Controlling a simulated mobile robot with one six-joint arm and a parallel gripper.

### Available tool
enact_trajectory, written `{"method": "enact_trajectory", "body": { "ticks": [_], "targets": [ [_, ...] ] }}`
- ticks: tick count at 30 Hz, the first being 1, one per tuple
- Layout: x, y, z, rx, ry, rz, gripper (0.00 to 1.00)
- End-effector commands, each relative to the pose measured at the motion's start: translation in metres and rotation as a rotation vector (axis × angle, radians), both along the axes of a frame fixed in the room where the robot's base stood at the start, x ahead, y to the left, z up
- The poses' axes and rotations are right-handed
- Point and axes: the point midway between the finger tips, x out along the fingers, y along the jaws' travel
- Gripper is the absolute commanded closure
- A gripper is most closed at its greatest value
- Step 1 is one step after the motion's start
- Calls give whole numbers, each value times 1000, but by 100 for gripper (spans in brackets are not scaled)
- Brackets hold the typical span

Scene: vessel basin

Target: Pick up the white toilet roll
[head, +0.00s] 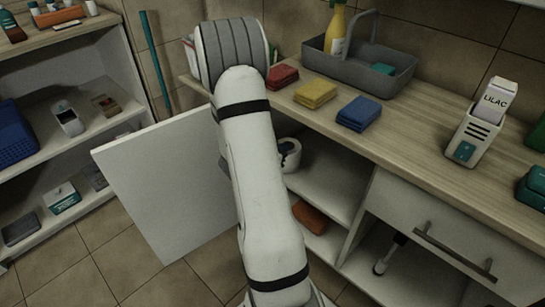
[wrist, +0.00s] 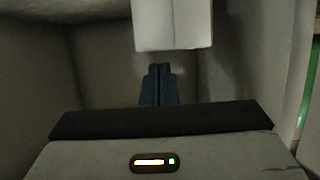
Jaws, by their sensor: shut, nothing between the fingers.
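The white toilet roll (head: 291,162) appears to stand on a shelf inside the open cabinet under the counter, with its left side hidden behind my arm. A dark patch shows at its top; I cannot tell whether it is the hole or a fingertip. In the wrist view, my gripper (wrist: 158,85) has its dark blue fingers together, with nothing between them. A pale blocky shape (wrist: 172,25) hangs into the top of that view, just beyond the fingers and cut off by the edge; I cannot tell if it is the roll. My arm hides the gripper's body in the head view.
The white cabinet door (head: 165,185) stands open to the left. On the counter (head: 425,125) are red, yellow and blue cloths, a grey caddy (head: 365,70) and a LILAC box (head: 490,100) in a holder. A brown item (head: 311,217) lies on the lower shelf. Dim walls close in around my gripper.

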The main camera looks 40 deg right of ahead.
Motion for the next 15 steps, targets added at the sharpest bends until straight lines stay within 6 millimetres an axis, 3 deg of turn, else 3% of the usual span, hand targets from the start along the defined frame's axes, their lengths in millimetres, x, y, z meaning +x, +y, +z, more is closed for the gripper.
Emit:
{"method": "enact_trajectory", "body": {
  "ticks": [7,15],
  "targets": [
    [4,-44,-1,0,-2,2,100],
    [5,-42,-17,2,1,6,100]
  ]
}}
